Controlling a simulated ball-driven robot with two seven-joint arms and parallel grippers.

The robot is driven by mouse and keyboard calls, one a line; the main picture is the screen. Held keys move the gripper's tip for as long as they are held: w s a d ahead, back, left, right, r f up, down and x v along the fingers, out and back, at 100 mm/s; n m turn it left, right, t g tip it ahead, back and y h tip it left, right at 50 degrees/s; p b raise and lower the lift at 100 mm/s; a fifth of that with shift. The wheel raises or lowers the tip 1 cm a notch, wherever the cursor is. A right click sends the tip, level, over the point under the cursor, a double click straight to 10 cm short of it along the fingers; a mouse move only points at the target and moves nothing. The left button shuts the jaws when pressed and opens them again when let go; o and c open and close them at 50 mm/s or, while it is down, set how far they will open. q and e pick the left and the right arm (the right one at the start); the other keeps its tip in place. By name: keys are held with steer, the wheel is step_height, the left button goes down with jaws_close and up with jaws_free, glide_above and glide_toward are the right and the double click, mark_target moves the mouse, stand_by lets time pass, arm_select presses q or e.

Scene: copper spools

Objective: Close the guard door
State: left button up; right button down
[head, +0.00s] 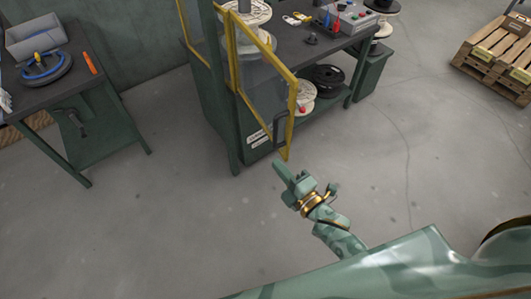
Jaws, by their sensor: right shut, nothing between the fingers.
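The guard door (265,85) is a clear panel in a yellow frame, with a dark handle (280,128) near its free edge. It stands swung open, sticking out from the front of the dark green workbench (222,115). My right gripper (280,168) is shut and empty, just below the door's lower free corner in the picture. I cannot tell whether its tip touches the frame. My left gripper is not in view.
Behind the door are a pale spool (305,92) and a black spool (328,78) on the bench's lower shelf. Another table (90,90) stands left and a pallet (495,50) far right. The floor in front is clear.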

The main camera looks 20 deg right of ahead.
steer(key=b+x, duration=0.1)
steer(key=x, duration=1)
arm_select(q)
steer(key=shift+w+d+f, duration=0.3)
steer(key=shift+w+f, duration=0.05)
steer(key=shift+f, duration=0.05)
arm_select(e)
steer(key=shift+n, duration=0.3)
steer(key=shift+s+d+f, duration=0.1)
steer(key=shift+s+d, duration=0.05)
steer(key=shift+d, duration=1)
steer(key=shift+s+d+f, duration=0.1)
steer(key=shift+s+d, duration=0.05)
steer(key=shift+d, duration=0.95)
